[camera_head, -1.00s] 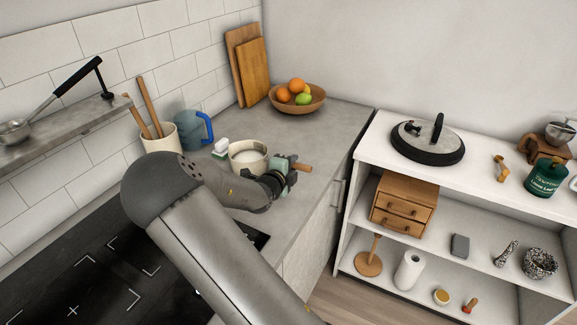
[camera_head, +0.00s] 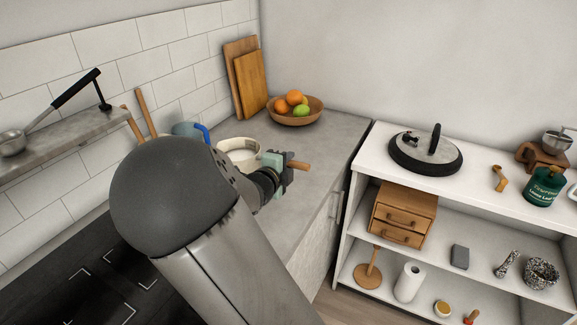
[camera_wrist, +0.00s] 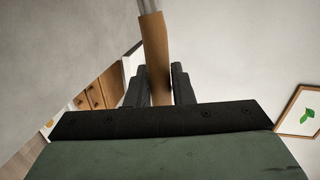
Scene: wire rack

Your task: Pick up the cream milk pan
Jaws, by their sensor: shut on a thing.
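The cream milk pan (camera_head: 238,144) is a round, light pot with a wooden handle (camera_head: 298,165) pointing right. It is at the counter in the head view, partly hidden behind my arm. My gripper (camera_head: 284,162) is shut on the handle. In the wrist view the brown handle (camera_wrist: 156,62) runs up between the two dark fingers of my gripper (camera_wrist: 159,84), with a pale metal part at its top end. The head view does not clearly show whether the pan's base touches the counter.
A fruit bowl (camera_head: 295,115) and cutting boards (camera_head: 247,78) stand behind the pan. A blue jug (camera_head: 187,130) is to its left, partly hidden. A white shelf unit (camera_head: 374,153) stands right, with a round lid (camera_head: 426,155) on top. The counter's right part is clear.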

